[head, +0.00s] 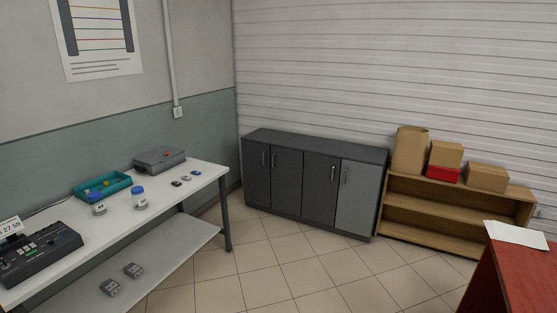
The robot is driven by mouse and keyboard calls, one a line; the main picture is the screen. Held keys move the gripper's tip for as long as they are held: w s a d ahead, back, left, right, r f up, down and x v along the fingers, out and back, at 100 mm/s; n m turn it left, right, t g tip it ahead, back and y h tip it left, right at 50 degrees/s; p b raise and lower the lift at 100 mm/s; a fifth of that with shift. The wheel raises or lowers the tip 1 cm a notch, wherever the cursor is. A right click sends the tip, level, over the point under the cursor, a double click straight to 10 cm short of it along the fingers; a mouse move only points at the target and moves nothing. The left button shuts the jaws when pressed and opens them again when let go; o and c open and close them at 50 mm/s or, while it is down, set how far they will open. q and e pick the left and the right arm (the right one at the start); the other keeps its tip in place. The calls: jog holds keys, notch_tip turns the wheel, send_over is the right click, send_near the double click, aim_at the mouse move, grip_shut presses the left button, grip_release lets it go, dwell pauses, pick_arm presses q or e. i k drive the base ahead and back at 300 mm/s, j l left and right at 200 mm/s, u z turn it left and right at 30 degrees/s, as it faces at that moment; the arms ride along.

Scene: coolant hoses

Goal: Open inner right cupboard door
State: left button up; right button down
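A low dark grey cupboard (345,152) stands against the back wall, a few steps away across the floor. It has four doors side by side, with upright bar handles. The inner right door (318,190), third from the left, is dark and looks shut; its handle (333,172) is near its right edge. The outer right door (358,205) looks lighter grey; I cannot tell whether it is slightly ajar. The two left doors look shut. Neither of my grippers is in view.
Tiled floor (300,265) in front of the cupboard is clear. A white workbench (165,205) with devices and a teal tray (103,187) runs along the left. A wooden shelf (440,212) with boxes adjoins the cupboard's right. A red table (525,280) stands at lower right.

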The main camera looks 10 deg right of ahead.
aim_at(321, 173)
jog(key=i+l+z, duration=0.15)
jog(key=i+z, duration=0.35)
jog(key=i+j+z, duration=0.1)
jog(key=i+z, duration=0.35)
jog(key=i, duration=0.25)
jog(key=i+z, duration=0.1)
jog(key=i, duration=1.95)
jog(key=i+l+u, duration=0.2)
jog(key=i, duration=0.2)
jog(key=i+l+u, duration=0.15)
jog(key=i, duration=0.25)
jog(key=i+l+u, duration=0.2)
jog(key=i, duration=0.2)
